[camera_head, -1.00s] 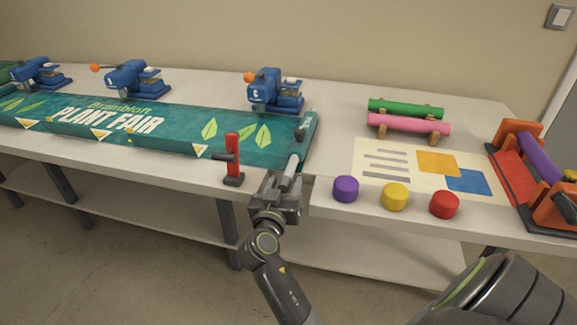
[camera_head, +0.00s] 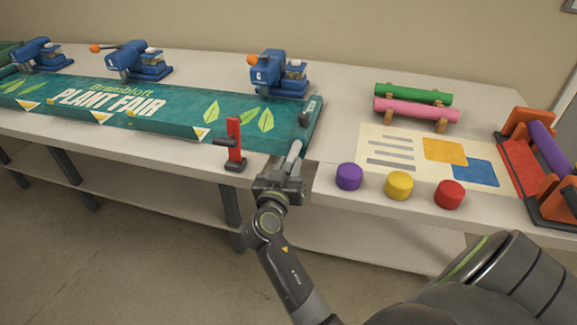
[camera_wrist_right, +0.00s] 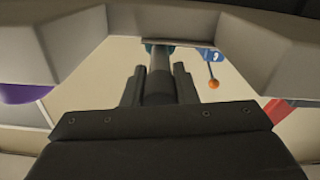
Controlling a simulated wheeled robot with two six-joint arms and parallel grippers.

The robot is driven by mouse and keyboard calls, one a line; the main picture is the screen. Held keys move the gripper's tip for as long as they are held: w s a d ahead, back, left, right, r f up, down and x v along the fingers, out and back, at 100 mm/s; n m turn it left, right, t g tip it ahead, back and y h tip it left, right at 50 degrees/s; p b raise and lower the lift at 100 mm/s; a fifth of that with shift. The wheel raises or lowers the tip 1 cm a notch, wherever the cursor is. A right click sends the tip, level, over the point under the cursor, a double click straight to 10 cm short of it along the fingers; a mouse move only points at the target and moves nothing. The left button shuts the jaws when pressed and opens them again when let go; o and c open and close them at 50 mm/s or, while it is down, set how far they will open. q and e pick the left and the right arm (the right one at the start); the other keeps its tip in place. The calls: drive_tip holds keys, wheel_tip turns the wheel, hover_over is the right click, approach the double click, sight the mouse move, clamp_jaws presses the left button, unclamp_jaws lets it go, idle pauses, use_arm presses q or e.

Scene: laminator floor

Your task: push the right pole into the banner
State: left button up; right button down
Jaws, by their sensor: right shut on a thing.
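The green banner (camera_head: 180,118), lettered "PLANT FAIR", lies along the table with its sleeve-like right edge (camera_head: 308,125) facing me. The right pole (camera_head: 294,153) is a grey rod; its far end meets the near end of that edge, and how deep it sits inside is hidden. My right gripper (camera_head: 284,172) is shut on the pole at the table's front edge, just short of the banner. In the right wrist view the pole (camera_wrist_right: 160,75) runs straight ahead between the fingers to a bit of teal banner (camera_wrist_right: 158,48). My left gripper is not in view.
A red clamp (camera_head: 234,145) stands close left of my gripper. Purple (camera_head: 349,177), yellow (camera_head: 399,185) and red (camera_head: 449,194) caps stand to the right. A blue press (camera_head: 278,75) stands behind the banner. Pink (camera_head: 416,109) and green (camera_head: 413,94) rolls lie at the back right.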

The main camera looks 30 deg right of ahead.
sight(293, 156)
drive_tip(key=shift+w+d, duration=0.1)
drive_tip(key=b+x, duration=0.1)
drive_tip(key=x, duration=0.2)
drive_tip(key=shift+w+d, duration=0.35)
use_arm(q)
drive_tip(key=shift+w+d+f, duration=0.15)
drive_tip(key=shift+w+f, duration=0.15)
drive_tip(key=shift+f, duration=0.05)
use_arm(e)
drive_tip(key=c, duration=1.1)
unclamp_jaws()
drive_tip(key=shift+c, duration=0.2)
